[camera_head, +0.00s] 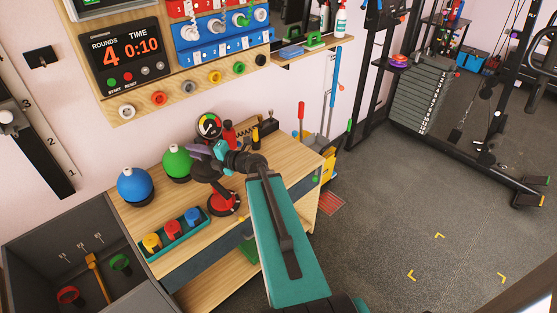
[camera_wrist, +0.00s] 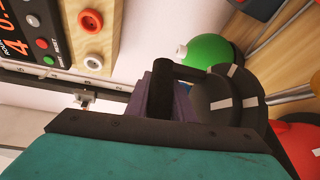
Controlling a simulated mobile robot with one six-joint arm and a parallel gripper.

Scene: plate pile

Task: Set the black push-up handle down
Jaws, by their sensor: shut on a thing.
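My gripper (camera_head: 212,156) is over the wooden bench in the head view, with purple fingers shut on the black push-up handle (camera_head: 207,172). In the wrist view the handle's dark bar (camera_wrist: 190,73) runs from the purple fingers (camera_wrist: 180,103) to a round black base with white marks (camera_wrist: 232,97).
On the wooden bench (camera_head: 137,217) stand a blue ball (camera_head: 135,186), a green ball (camera_head: 177,162), a red-based item (camera_head: 224,203) just below my gripper and a teal tray (camera_head: 150,256) with coloured pieces. A timer panel (camera_head: 125,60) hangs on the wall behind.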

